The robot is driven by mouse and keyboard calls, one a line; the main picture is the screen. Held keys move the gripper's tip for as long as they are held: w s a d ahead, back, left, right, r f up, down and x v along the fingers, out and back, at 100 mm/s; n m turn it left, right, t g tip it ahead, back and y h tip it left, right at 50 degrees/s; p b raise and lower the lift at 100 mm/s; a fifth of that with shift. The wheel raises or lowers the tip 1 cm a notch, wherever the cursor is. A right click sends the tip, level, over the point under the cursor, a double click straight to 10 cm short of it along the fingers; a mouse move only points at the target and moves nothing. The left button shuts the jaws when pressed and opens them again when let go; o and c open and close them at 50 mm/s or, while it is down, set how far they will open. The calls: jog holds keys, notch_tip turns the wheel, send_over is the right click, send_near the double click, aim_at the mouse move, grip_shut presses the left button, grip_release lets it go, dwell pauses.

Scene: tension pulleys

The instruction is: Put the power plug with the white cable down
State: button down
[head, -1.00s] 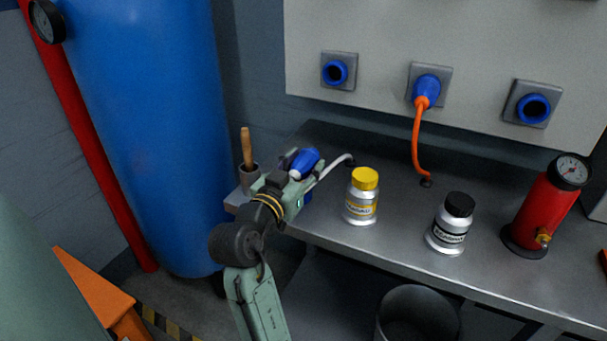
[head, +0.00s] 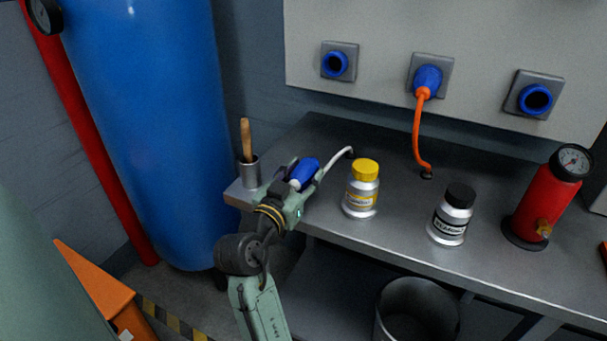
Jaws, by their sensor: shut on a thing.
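The blue power plug (head: 305,172) with the white cable (head: 335,159) is held in my gripper (head: 299,184) at the left end of the metal bench (head: 310,146). My gripper is shut on the plug. The plug is tilted, its blue end pointing up and to the right. The white cable curves right to a dark mount on the bench top. I cannot tell whether the plug touches the bench; my gripper partly hides its underside.
A metal cup (head: 248,173) with a wooden handle stands left of my gripper. A yellow-capped bottle (head: 362,190) stands close on the right, then a black-capped bottle (head: 452,215) and a red cylinder (head: 538,205). An orange-cabled plug (head: 428,78) sits in the middle wall socket.

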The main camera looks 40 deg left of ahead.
jog(key=c, duration=0.9)
grip_release()
jog(key=shift+c, duration=0.2)
jog(key=shift+r, duration=0.1)
jog(key=shift+r+p, duration=0.3)
jog(key=shift+p, duration=0.1)
jog(key=b+v, duration=0.2)
jog(key=v, duration=1)
jog(key=shift+r, duration=0.2)
